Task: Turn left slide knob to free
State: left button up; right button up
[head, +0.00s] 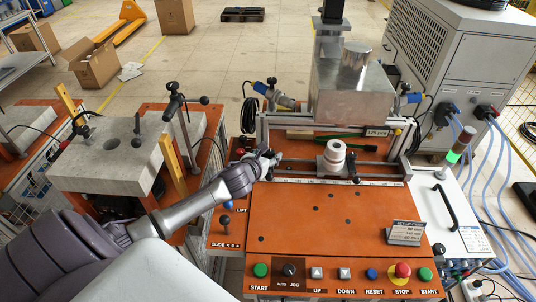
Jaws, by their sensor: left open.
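The induction heater's orange worktop (310,225) fills the middle of the head view. My left arm comes in from the left, and my left gripper (270,160) is open at the left end of the slide rail (300,162). The gripper covers much of the left slide knob there; only small dark and light parts show around the fingertips. I cannot tell the knob's position or whether the fingers touch it. A similar black knob (354,168) stands at the right of the rail. My right gripper is not in view.
A white cylindrical workpiece (335,152) sits on the rail. A red ball knob (240,151) and a SLIDE lever (225,221) are near my left arm. Push buttons (345,273) line the front edge. A grey fixture block (110,155) stands at left.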

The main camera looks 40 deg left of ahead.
pick_arm(q)
jog(key=shift+c, duration=1.2)
grip_shut()
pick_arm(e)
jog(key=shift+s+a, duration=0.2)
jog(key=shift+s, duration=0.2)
